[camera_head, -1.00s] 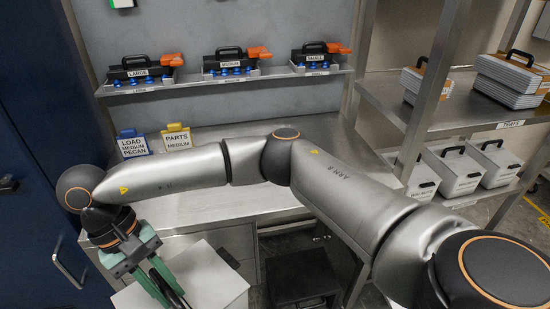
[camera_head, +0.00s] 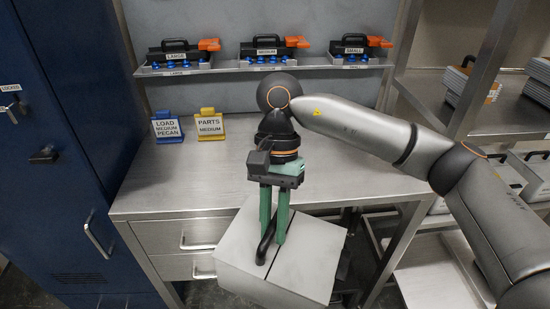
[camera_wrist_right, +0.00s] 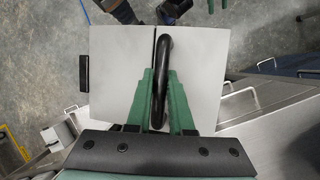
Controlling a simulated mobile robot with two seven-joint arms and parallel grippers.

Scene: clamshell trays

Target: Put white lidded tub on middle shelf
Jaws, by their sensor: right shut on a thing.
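The white lidded tub (camera_head: 240,266) hangs upright in front of the steel workbench in the head view. My right gripper (camera_head: 270,240) points down and is shut on the tub's black handle. The right wrist view shows the green fingers (camera_wrist_right: 160,100) on both sides of the handle, above the pale two-part lid (camera_wrist_right: 205,70). The rack stands at the right of the head view. Its shelf with white tubs (camera_head: 510,178) is partly hidden by my right arm, below the shelf with stacked trays.
The workbench (camera_head: 150,190) carries a blue sign (camera_head: 167,128) and a yellow sign (camera_head: 209,126). A wall shelf (camera_head: 220,70) behind holds black cases. A blue cabinet (camera_head: 50,130) stands at left. Stacked trays (camera_head: 480,88) lie on the rack's upper shelf. A pale lower shelf (camera_head: 435,275) looks bare.

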